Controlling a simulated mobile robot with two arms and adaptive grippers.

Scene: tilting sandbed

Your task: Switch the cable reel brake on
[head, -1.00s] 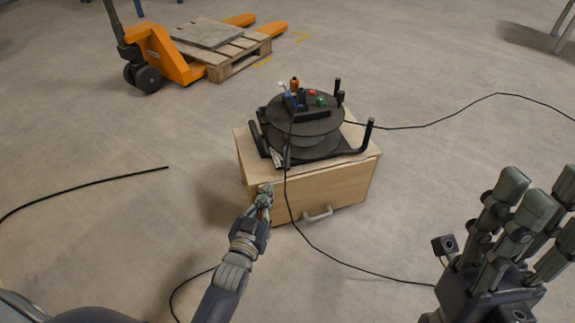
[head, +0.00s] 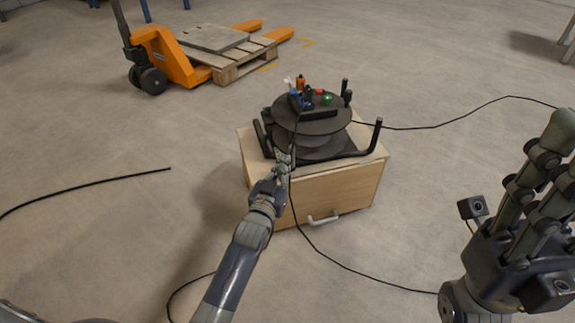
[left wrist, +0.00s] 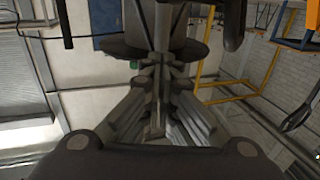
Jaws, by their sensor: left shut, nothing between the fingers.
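The cable reel (head: 305,140) is a black drum on a dark tube frame, on top of a wooden cabinet (head: 335,190). My left gripper (head: 284,158) is shut and empty at the reel's front left, just above the cabinet's front edge. In the left wrist view its fingers (left wrist: 160,75) point at the drum (left wrist: 190,48), and a dark upright bar (left wrist: 163,25) stands in line with them. I cannot tell whether they touch the bar or whether it is the brake lever. My right gripper (head: 550,165) is open and empty at the right, far from the reel.
Coloured connectors (head: 310,95) sit on the reel's top. A black cable (head: 365,281) runs down the cabinet front and across the floor; another (head: 450,120) goes right. An orange pallet jack (head: 170,58) with a wooden pallet (head: 235,65) stands behind. The floor between is clear.

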